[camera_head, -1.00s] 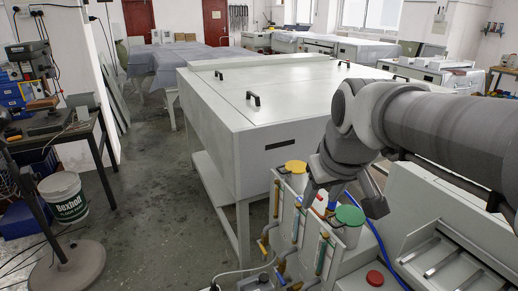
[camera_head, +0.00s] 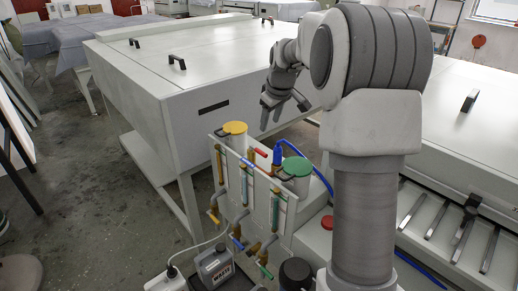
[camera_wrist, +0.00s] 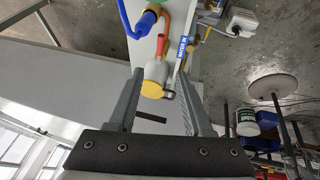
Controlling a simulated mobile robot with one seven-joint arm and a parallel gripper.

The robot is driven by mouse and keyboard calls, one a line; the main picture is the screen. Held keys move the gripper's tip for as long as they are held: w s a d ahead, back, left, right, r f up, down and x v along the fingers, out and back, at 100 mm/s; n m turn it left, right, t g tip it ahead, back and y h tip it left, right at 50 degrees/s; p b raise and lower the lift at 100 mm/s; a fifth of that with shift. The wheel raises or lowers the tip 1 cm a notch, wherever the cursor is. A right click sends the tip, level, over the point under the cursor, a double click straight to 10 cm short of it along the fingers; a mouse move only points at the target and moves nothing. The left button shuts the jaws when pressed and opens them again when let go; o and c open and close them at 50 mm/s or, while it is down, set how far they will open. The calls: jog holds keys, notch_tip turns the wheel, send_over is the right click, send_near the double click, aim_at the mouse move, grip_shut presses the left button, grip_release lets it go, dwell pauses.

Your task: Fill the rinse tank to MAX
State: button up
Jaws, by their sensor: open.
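Two small tanks stand behind a pale panel, one with a yellow lid (camera_head: 235,128), one with a green lid (camera_head: 298,167). I cannot tell which is the rinse tank. Upright gauge tubes (camera_head: 275,208) and pipes with coloured valve handles run down the panel. A red handle (camera_head: 262,153) sits between the lids, beside a blue hose fitting (camera_head: 278,155). My gripper (camera_head: 285,113) is open and empty, above and behind the tanks. In the wrist view, the yellow lid (camera_wrist: 152,89) appears between my fingers, with the red handle (camera_wrist: 162,45) beyond it.
A large white cabinet (camera_head: 175,105) stands behind the tanks. A grey waste bottle (camera_head: 215,267) and a dark cap (camera_head: 296,273) stand in front of the panel. A slotted metal tray (camera_head: 440,215) lies at the right. Open floor (camera_head: 85,190) is at the left.

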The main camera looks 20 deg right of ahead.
aim_at(262, 152)
jog(key=b+x, duration=0.1)
jog(key=x, duration=1.5)
jog(key=shift+w+f+b, duration=0.1)
jog(key=shift+f+b, duration=0.25)
jog(key=shift+b, duration=0.05)
grip_shut()
dwell(0.5)
